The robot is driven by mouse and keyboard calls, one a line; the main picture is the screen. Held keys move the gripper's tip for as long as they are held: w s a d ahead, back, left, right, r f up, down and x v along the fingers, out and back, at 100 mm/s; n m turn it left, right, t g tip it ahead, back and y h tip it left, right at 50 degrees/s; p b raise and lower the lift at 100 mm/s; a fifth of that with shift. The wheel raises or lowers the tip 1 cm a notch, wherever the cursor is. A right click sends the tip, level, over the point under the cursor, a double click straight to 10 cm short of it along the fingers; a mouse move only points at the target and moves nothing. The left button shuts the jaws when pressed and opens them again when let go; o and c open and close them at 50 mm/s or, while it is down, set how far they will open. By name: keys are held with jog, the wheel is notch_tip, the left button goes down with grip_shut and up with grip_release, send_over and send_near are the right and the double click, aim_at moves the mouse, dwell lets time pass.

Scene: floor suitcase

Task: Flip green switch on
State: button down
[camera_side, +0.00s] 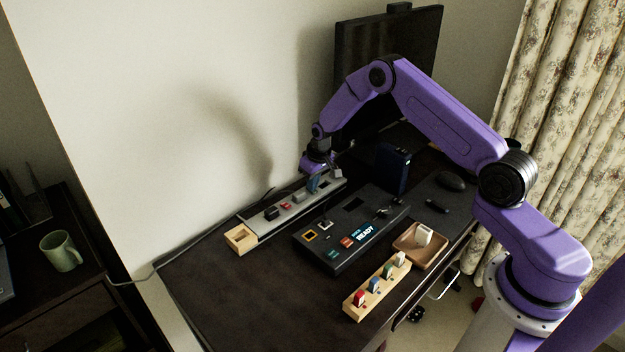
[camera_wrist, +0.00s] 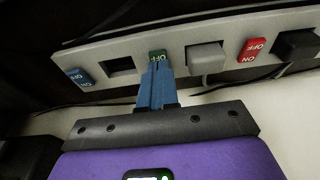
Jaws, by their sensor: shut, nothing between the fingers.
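The green switch (camera_wrist: 157,55) sits in a long grey power strip (camera_wrist: 110,40) in the wrist view. Part of its face shows with light lettering like OFF; the rest is hidden behind my fingers. My gripper (camera_wrist: 157,66) is shut and empty, its blue fingertips right at the green switch; I cannot tell whether they touch it. In the side view my gripper (camera_side: 315,184) points down at the far part of the strip (camera_side: 298,203) and hides the green switch.
A blue switch (camera_wrist: 79,77), an empty socket (camera_wrist: 120,66), a grey plug (camera_wrist: 206,58), a red switch (camera_wrist: 253,48) and a black plug (camera_wrist: 297,44) line the strip. A dark control panel (camera_side: 330,248) and navy box (camera_side: 393,168) stand nearby. The desk's left front is clear.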

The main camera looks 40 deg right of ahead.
notch_tip(320, 180, up, 14)
jog(key=s, duration=0.2)
jog(key=shift+s+f, duration=0.15)
jog(key=shift+s, duration=0.25)
jog(key=shift+w+a+r, duration=0.1)
jog(key=shift+w+r, duration=0.1)
jog(key=shift+w, duration=0.25)
jog(key=f, duration=0.4)
jog(key=w+f, duration=0.1)
jog(key=f, duration=0.3)
jog(key=w+f, duration=0.1)
jog(key=f, duration=0.3)
jog(key=shift+w, duration=0.15)
jog(key=shift+w+f, duration=0.2)
jog(key=shift+f, duration=0.7)
